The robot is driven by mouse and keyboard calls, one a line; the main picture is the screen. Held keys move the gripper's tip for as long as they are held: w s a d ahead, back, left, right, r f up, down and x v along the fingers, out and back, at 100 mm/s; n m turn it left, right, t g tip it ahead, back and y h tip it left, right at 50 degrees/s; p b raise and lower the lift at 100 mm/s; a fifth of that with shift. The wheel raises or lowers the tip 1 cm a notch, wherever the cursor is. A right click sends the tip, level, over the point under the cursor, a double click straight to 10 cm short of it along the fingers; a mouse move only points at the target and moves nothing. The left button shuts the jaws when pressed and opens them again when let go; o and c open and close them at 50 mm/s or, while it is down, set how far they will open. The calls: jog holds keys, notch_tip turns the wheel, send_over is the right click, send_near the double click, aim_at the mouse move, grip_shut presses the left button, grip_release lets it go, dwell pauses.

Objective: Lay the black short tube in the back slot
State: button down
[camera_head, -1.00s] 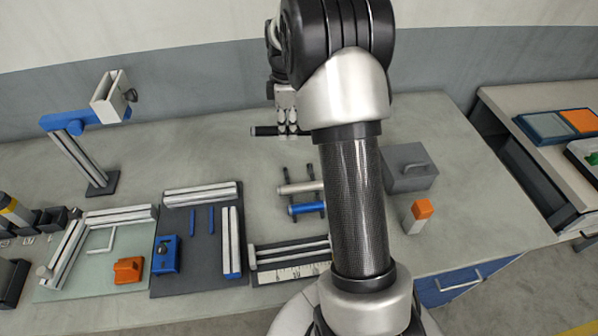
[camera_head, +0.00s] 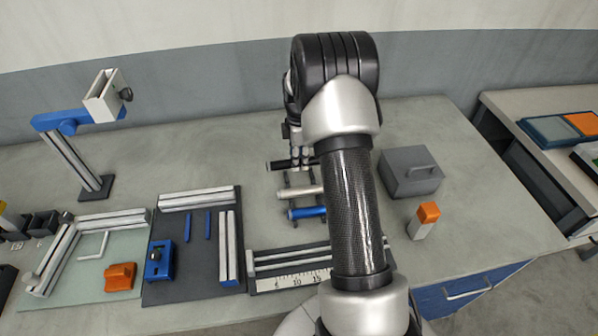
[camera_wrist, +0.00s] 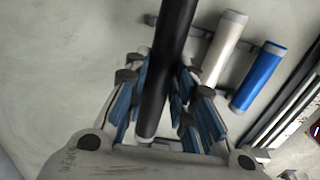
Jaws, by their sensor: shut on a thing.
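My gripper (camera_head: 301,163) is shut on the black short tube (camera_head: 278,165), which lies crosswise between the fingers; in the wrist view the tube (camera_wrist: 168,60) runs from the top edge down between the blue-padded fingers (camera_wrist: 160,105). The rack (camera_head: 287,181) of dark bars holds a silver tube (camera_head: 298,192) in its middle and a blue tube (camera_head: 305,212) at its front. The black tube is at the back end of the rack, behind the silver tube. Whether it touches the rack is hidden by the fingers.
A grey box with a handle (camera_head: 411,171) and an orange-topped block (camera_head: 424,219) stand to the right of my arm. A dark mat (camera_head: 190,275) with silver bars lies to the left. A ruler fixture (camera_head: 292,283) lies in front. The table behind the rack is clear.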

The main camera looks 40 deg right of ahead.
jog(key=shift+f+b, duration=0.6)
jog(key=shift+f, duration=1.65)
jog(key=shift+f, duration=0.15)
jog(key=c, duration=1.3)
grip_release()
jog(key=shift+c, duration=0.2)
